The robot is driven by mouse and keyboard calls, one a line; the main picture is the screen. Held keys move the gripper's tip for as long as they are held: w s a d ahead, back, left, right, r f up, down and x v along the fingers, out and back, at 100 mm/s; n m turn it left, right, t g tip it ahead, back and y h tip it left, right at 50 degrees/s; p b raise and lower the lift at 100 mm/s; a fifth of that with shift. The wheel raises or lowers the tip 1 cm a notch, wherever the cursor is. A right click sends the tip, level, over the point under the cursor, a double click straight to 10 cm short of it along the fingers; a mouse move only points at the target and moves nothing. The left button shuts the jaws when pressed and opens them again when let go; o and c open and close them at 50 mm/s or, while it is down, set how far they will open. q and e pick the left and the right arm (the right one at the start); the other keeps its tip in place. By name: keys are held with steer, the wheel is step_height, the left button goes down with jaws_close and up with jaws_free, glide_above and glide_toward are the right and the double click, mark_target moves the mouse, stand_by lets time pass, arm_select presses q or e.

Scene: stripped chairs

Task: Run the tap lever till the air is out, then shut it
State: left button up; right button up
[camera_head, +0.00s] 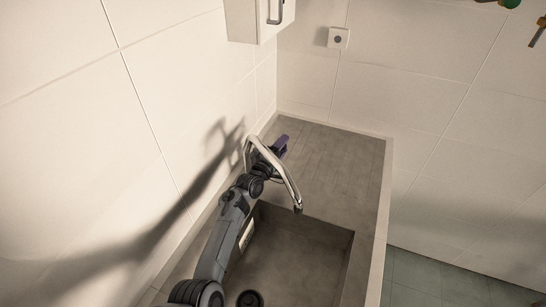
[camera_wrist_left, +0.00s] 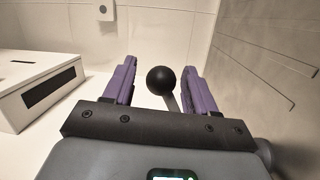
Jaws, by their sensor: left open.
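A chrome tap spout (camera_head: 287,182) arches over the grey sink at its back left. My left gripper (camera_head: 280,146), with purple fingers, is behind the spout near the left wall. The left wrist view shows the tap lever's black ball knob (camera_wrist_left: 160,80) on a short stem between the spread fingers of my left gripper (camera_wrist_left: 160,77). There is a gap on both sides of the knob, so the gripper is open around it. The lever is hidden in the head view. No water is visible at the spout. My right gripper is not in view.
The sink basin (camera_head: 300,262) has a dark drain (camera_head: 249,299). A grey counter (camera_head: 335,165) lies behind it, mostly clear. A white wall cabinet (camera_head: 258,22) hangs above, and a wall plate (camera_head: 338,38) is on the tiled back wall. Brass and green fittings (camera_head: 538,32) show at top right.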

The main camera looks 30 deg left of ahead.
arm_select(q)
steer(key=s+f+p, duration=0.1)
steer(key=s, duration=0.9)
steer(key=shift+a, duration=0.2)
steer(key=shift+s, duration=0.15)
